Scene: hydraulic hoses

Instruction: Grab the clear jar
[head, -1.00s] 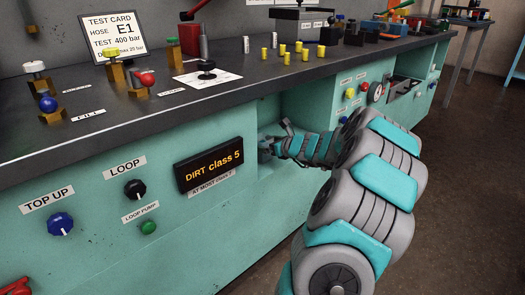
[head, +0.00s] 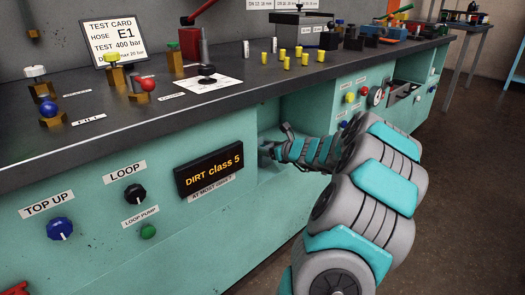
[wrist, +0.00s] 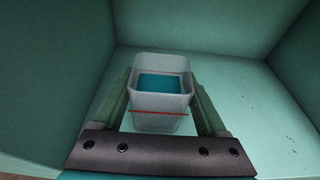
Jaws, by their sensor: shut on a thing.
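The clear jar (wrist: 160,116) is a see-through square container with a red line across its front and something teal showing inside its mouth. In the wrist view it sits between the two fingers of my gripper (wrist: 160,92), which is shut on it from both sides. The jar is inside a teal recess (wrist: 215,28) in the bench front; I cannot tell whether its base touches the recess floor. In the head view my gripper (head: 270,147) reaches into the recess, and the jar cannot be made out there.
Above is the dark bench top (head: 130,120) with valves, a test card and several yellow fittings.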

